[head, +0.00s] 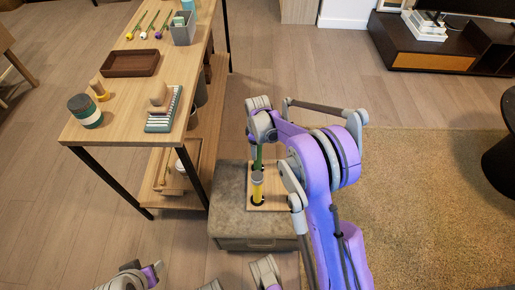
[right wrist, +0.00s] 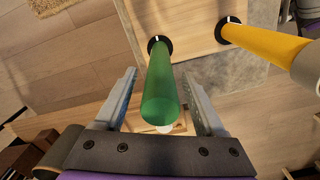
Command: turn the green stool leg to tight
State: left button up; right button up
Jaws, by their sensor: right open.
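The green leg (right wrist: 160,88) stands in a black collar on the light wooden stool seat (right wrist: 185,18). In the head view the green leg (head: 259,155) is partly covered by my right arm, and the seat (head: 280,196) lies on a grey ottoman. My right gripper (right wrist: 158,76) is open, with one finger on each side of the green leg and gaps visible on both sides. The yellow leg (right wrist: 265,40) stands in another black collar; in the head view the yellow leg (head: 257,190) has a grey top. My left gripper is not clearly visible; only arm parts show at the bottom.
A shag rug (head: 420,190) lies open to the right.

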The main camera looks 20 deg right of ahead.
grip_shut()
dwell(0.3)
jog(key=shift+m, duration=0.3)
jog(key=m, duration=0.3)
jog(key=shift+m+b, duration=0.3)
jog(key=shift+b, duration=0.05)
jog(key=m, duration=0.3)
jog(key=shift+m, duration=0.4)
jog(key=m, duration=0.3)
jog(key=shift+b, duration=0.4)
jog(key=shift+m, duration=2.2)
